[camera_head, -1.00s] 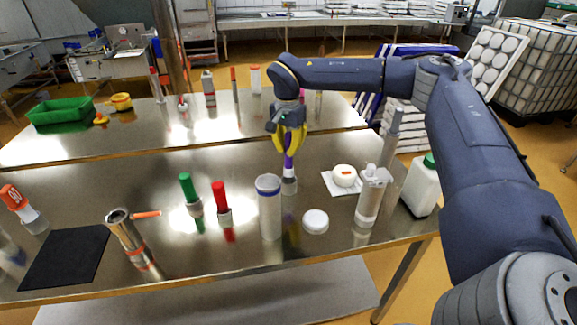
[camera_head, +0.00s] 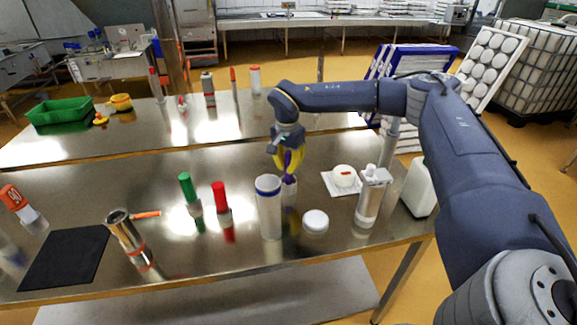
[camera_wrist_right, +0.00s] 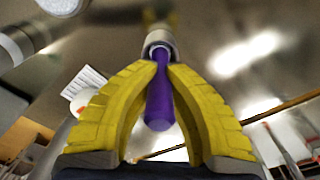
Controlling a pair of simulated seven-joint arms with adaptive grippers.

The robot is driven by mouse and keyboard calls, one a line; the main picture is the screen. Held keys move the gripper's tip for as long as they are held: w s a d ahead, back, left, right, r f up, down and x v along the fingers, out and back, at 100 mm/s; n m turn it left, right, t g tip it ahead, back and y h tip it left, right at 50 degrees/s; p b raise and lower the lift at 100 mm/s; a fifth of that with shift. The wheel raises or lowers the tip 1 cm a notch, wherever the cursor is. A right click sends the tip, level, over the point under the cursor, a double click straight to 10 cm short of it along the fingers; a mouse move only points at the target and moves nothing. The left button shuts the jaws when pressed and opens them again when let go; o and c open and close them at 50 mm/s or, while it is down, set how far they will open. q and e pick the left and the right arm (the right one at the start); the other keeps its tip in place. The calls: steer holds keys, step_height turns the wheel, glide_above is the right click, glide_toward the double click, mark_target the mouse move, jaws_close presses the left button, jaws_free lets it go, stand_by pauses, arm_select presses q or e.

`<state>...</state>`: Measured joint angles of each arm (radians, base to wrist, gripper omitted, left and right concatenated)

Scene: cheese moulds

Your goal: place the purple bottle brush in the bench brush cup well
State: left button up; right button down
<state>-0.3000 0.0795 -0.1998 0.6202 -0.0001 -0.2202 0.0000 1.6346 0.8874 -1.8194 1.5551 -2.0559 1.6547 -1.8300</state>
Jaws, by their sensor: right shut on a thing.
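The purple bottle brush (camera_wrist_right: 160,105) is between the yellow fingers of my right gripper (camera_head: 289,172), which is shut on it. In the head view the purple handle (camera_head: 289,180) stands roughly upright, with a grey cup-like piece (camera_head: 289,194) at its lower end, low over the bench. In the right wrist view the purple shaft runs into a pale grey collar (camera_wrist_right: 159,43). I cannot tell whether this piece is the bench brush cup well or part of the brush, nor whether it touches the bench. My left gripper is not in view.
A white cylinder with a blue rim (camera_head: 269,208) stands close in front of my right gripper. A white round lid (camera_head: 315,221), a cheese on a white sheet (camera_head: 344,177) and a pale dispenser (camera_head: 371,200) are to the right.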

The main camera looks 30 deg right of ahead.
steer(key=shift+f, duration=0.1)
steer(key=c, duration=1.5)
jaws_free()
steer(key=shift+c, duration=0.2)
steer(key=r, duration=1.2)
steer(key=shift+a+r, duration=0.15)
steer(key=shift+a, duration=0.05)
